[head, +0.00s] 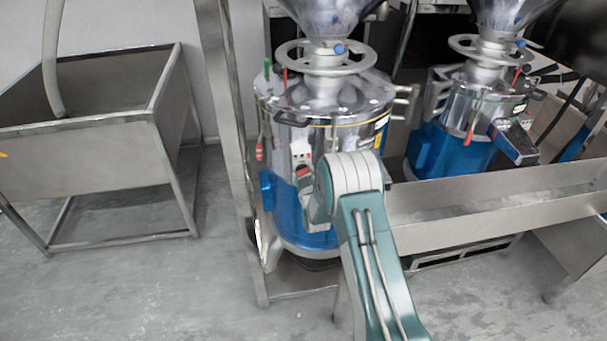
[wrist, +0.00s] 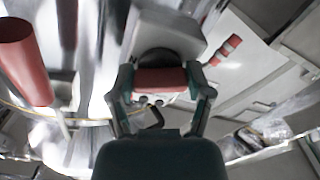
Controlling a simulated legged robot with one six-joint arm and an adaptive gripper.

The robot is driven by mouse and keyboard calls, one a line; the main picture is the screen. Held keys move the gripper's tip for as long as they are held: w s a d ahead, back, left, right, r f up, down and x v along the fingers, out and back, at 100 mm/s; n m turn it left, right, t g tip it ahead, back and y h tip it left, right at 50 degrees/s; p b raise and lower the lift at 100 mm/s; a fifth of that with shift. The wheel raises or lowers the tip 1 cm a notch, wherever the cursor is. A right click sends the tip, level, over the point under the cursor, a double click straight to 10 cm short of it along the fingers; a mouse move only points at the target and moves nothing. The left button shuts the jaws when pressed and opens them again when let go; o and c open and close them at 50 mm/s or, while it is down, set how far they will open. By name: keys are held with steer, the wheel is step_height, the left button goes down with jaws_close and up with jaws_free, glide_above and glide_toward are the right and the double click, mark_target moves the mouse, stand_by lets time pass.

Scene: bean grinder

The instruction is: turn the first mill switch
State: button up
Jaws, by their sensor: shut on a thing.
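The first mill (head: 290,225) stands left of centre in the head view, with a chrome upper body and a blue base. Its pale switch box (head: 300,153) is on the front, partly hidden by my arm. In the wrist view the fingers of my gripper (wrist: 160,88) sit on either side of a red switch piece (wrist: 160,79) and are shut on it. The piece lies below a dark round part and a grey housing (wrist: 165,32). In the head view my arm's joint covers most of my gripper.
A second mill (head: 440,150) stands to the right, behind a long metal trough (head: 480,195). A metal sink on legs (head: 80,155) is at the left. In the wrist view a red cylinder (wrist: 24,62) is close at the left. Grey floor (head: 130,290) is clear at the lower left.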

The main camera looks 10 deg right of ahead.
steer(key=n, duration=0.7)
steer(key=shift+a, duration=0.15)
steer(key=n, duration=0.4)
steer(key=shift+n, duration=1)
steer(key=shift+f, duration=0.1)
steer(key=o, duration=1.1)
steer(key=shift+a+f, duration=0.1)
steer(key=shift+o, duration=0.2)
steer(key=shift+r, duration=0.2)
